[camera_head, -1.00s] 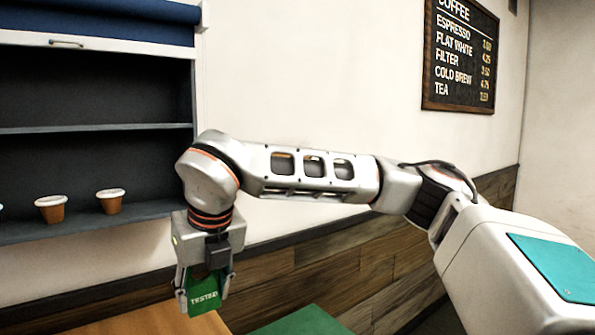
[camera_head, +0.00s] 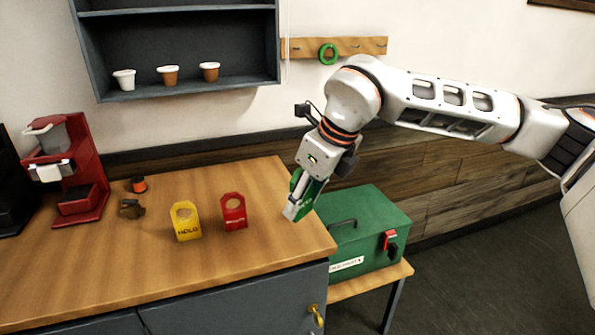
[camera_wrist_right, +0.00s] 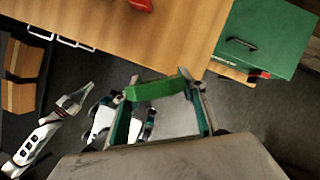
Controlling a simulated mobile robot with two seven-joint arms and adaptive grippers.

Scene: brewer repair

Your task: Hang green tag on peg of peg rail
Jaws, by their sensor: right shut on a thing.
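The green tag (camera_wrist_right: 155,89) is held between the fingers of my right gripper, seen in the right wrist view. In the head view the right gripper (camera_head: 297,207) is shut on the tag (camera_head: 298,180), mostly hidden by the fingers, above the right end of the counter. The wooden peg rail (camera_head: 360,46) is on the wall behind, with several small pegs. A green ring (camera_head: 328,54) hangs at one peg left of its middle. The gripper is below and in front of the rail, well apart from it.
A yellow tag (camera_head: 186,222) and a red tag (camera_head: 234,211) stand on the wooden counter (camera_head: 110,262). A red brewer (camera_head: 75,170) is at left. A green toolbox (camera_head: 365,232) stands right of the counter. A shelf with cups (camera_head: 170,75) hangs left of the rail.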

